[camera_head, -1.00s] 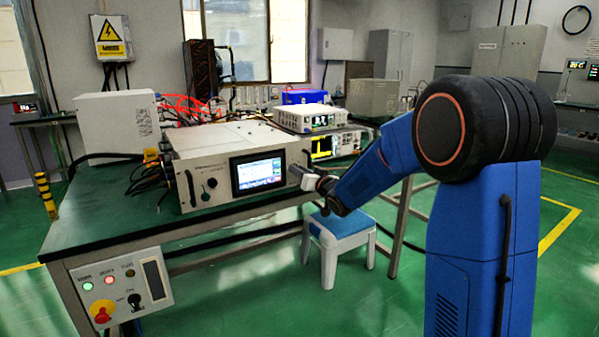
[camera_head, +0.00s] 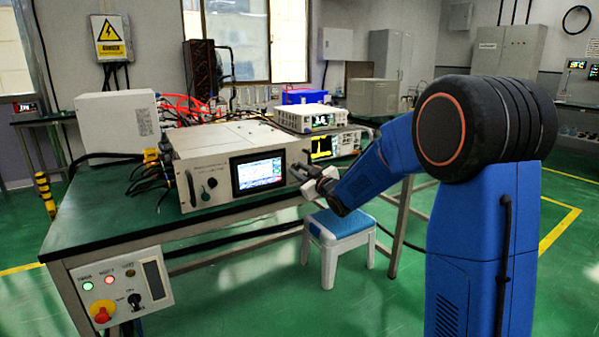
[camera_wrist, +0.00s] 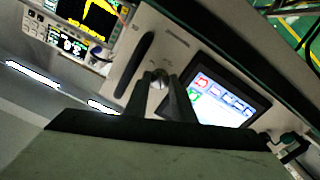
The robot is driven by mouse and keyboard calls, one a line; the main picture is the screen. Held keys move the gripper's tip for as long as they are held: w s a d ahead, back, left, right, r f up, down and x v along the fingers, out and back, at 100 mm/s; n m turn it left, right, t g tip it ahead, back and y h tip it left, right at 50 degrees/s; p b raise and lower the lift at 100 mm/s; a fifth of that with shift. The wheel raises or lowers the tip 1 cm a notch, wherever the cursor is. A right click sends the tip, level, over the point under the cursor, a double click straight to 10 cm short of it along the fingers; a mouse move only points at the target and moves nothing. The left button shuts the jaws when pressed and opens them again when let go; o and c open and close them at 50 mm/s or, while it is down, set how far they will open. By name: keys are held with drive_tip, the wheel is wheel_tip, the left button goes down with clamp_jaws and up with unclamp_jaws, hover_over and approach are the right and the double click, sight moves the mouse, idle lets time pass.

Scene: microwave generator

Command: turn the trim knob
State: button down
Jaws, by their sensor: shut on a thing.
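The trim knob (camera_wrist: 159,79) is a small round silver-grey knob on the pale front panel of the generator (camera_head: 215,195), between the screen and the dark right handle. My gripper (camera_wrist: 161,88) is shut on it, one finger on each side, in the wrist view. In the head view my gripper (camera_head: 300,172) reaches the right end of the panel from the right and hides the knob. The generator's lit screen (camera_head: 258,173) is just left of my gripper; it also shows in the wrist view (camera_wrist: 222,93).
A dark handle (camera_wrist: 140,65) stands close beside the knob. Other instruments (camera_head: 308,117) with lit displays sit behind the generator on the green bench (camera_head: 110,215). A blue-topped stool (camera_head: 340,224) stands below my forearm. A control box (camera_head: 117,287) hangs at the bench front.

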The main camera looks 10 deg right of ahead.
drive_tip(key=n, duration=0.5)
drive_tip(key=shift+n, duration=0.4)
idle(0.4)
drive_tip(key=c, duration=1.8)
unclamp_jaws()
drive_tip(key=shift+s, duration=0.1)
drive_tip(key=v, duration=1.7)
drive_tip(key=shift+s, duration=0.15)
